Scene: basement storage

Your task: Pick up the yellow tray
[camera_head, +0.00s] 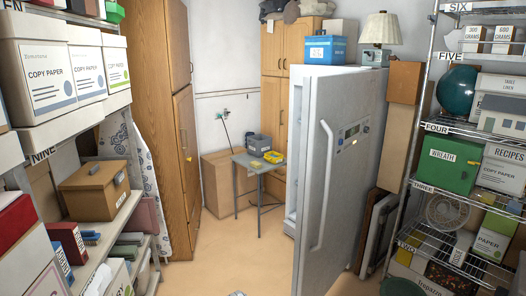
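A small yellow tray (274,157) sits at the right side of a small grey table (244,160) in the far middle of the head view. It is far off and small, and I cannot make out what, if anything, lies in it. A smaller flat yellowish item (256,164) lies on the table just left of it. A grey-blue bin (259,142) stands behind these on the table.
An upright white fridge or freezer (325,190) stands right of the table, its door open. Loaded shelves line the left (95,255) and right (462,130). A tall wooden cabinet (165,110) stands left. Tan floor (225,255) is clear between.

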